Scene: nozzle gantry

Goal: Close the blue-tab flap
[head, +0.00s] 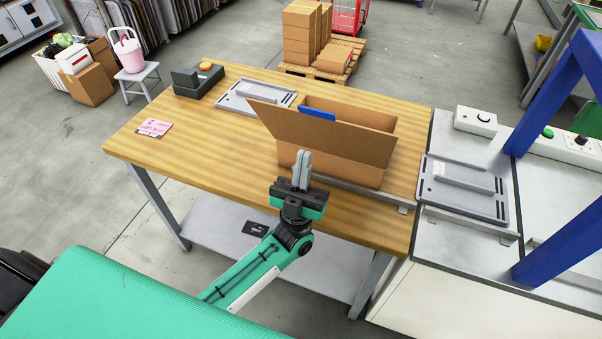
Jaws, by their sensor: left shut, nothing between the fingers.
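An open brown cardboard box (335,165) stands on the wooden table (200,135). Its wide near flap (345,137) is raised and leans toward me. A blue tab (317,114) shows at the upper edge of this flap. Part of the box's inside shows behind the flap on the right. My left gripper (303,155) is shut and empty, with its fingers pointing up, in front of the box's near side and just below the flap. In the picture the fingertips overlap the box; I cannot tell whether they touch it. My right gripper is not in view.
A grey tray (255,107) and a dark device with an orange button (198,80) lie at the back left of the table. A pink card (154,128) lies at left. A blue gantry frame (560,95) and another grey tray (437,200) stand at right. The table's left front is clear.

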